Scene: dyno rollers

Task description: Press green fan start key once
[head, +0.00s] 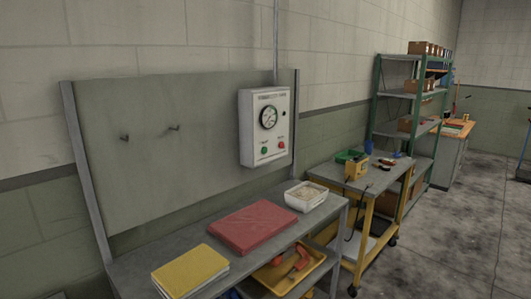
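A pale grey control box (265,126) is mounted on the wall panel, right of centre in the head view. It has a round dial gauge (268,117) near its top. A green key (264,150) sits at its lower left, with a red key (281,145) to the right of it. The small labels on the box are too blurred to read. Nothing covers the green key. Neither of my grippers shows in the head view.
The grey bench (223,244) below holds a yellow book (190,269), a red folder (253,226) and a white bin (306,197). A yellow tray (310,272) is underneath. A yellow-framed cart (373,186) and green shelving (405,96) stand right. Floor is clear at right.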

